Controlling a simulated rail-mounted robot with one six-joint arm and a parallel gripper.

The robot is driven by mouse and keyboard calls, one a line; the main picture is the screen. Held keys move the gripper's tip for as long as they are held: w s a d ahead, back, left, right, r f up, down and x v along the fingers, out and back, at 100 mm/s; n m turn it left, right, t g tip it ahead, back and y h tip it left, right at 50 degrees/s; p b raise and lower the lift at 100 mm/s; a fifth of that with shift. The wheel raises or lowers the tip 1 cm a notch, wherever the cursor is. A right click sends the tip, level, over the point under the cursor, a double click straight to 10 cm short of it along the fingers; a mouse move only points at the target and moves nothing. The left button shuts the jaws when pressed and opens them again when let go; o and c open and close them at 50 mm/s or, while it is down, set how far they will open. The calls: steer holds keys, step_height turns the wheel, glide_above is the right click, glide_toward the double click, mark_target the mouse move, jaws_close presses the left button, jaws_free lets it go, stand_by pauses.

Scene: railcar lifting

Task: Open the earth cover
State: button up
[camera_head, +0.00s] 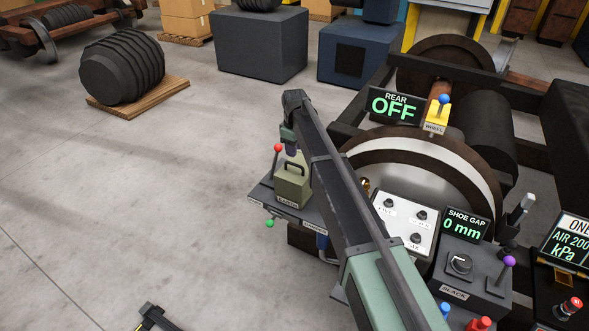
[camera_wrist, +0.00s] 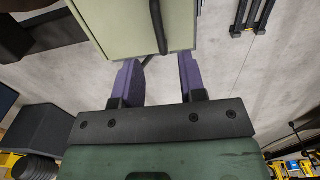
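The earth cover (camera_head: 292,186) is an olive-green box with a black handle (camera_head: 294,167) on top and an EARTH label at its base. It looks closed. In the wrist view the cover (camera_wrist: 120,25) fills the top middle, with the black handle (camera_wrist: 158,25) running down to its near edge. My gripper (camera_head: 291,149) is just above and behind the cover in the head view, partly hidden by my arm. In the wrist view its two purple fingers (camera_wrist: 158,65) are apart, with nothing visible gripped between them. Contact with the cover cannot be told.
A red-knobbed lever (camera_head: 278,148) stands just left of the cover, and a green knob (camera_head: 270,223) sits below. A white panel with knobs (camera_head: 404,222) and the SHOE GAP display (camera_head: 466,224) lie to the right.

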mark_target(294, 164)
step_height(294, 164, down, 6)
steer(key=b, duration=0.4)
steer(key=shift+f, duration=0.2)
steer(key=shift+r, duration=0.1)
steer(key=shift+r, duration=0.1)
jaws_close()
